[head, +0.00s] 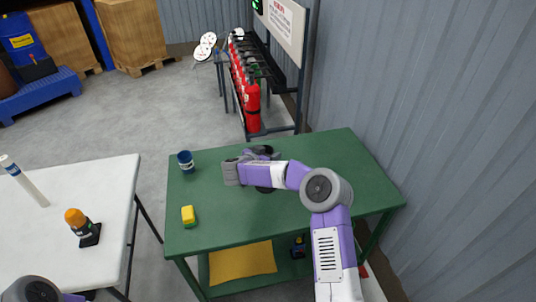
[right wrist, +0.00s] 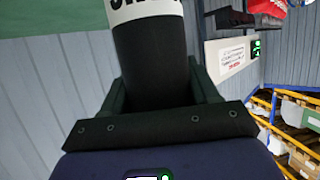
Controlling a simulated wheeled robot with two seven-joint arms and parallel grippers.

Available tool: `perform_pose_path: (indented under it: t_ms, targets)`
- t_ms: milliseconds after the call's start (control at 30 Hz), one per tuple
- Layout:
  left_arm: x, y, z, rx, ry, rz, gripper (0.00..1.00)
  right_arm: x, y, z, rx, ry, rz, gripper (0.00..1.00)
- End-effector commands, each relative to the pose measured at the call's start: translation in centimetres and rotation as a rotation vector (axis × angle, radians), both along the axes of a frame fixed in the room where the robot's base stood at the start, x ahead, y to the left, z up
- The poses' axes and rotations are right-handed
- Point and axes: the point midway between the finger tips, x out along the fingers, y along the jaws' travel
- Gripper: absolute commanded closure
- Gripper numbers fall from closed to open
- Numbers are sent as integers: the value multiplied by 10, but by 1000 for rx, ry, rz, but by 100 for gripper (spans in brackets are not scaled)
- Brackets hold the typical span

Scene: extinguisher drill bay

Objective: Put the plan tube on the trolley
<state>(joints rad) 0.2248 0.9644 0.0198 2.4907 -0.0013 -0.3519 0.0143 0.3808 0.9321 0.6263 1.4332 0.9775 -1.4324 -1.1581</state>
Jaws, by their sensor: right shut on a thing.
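A long white tube with a blue end (head: 25,182), which looks like the plan tube, lies on the white table (head: 105,178) at the left. The green table (head: 215,215) with a lower shelf looks like the trolley; I cannot be sure. My right arm reaches across it, and my right gripper (head: 262,153) is over its far part, partly hidden by my wrist. In the right wrist view it is shut on a black cylinder with a white lettered band (right wrist: 148,60); its far end is out of frame. My left gripper is not in view; only part of that arm shows.
A blue cup (head: 185,162) and a yellow-green block (head: 188,216) stand on the green table's left side. An orange beacon (head: 80,225) stands on the white table. A rack of red extinguishers (head: 246,90) stands behind. A grey wall (head: 440,100) closes the right.

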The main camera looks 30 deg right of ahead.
Motion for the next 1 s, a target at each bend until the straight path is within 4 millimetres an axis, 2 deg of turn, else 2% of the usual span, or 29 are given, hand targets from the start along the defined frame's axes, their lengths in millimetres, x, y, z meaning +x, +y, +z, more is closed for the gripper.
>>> perform_pose_path:
  t_ms: [67,100,233,600,767,1000]
  targets:
    - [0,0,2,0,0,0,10,0,0,-1,-1,0,1,100]
    - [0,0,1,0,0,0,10,0,0,-2,0,1,0,34]
    - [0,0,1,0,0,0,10,0,0,-2,0,1,0,15]
    - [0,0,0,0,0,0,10,-1,1,2,0,0,1,15]
    - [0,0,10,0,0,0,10,-13,23,15,-2,1,5,15]
    - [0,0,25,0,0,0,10,-38,65,35,-2,1,5,15]
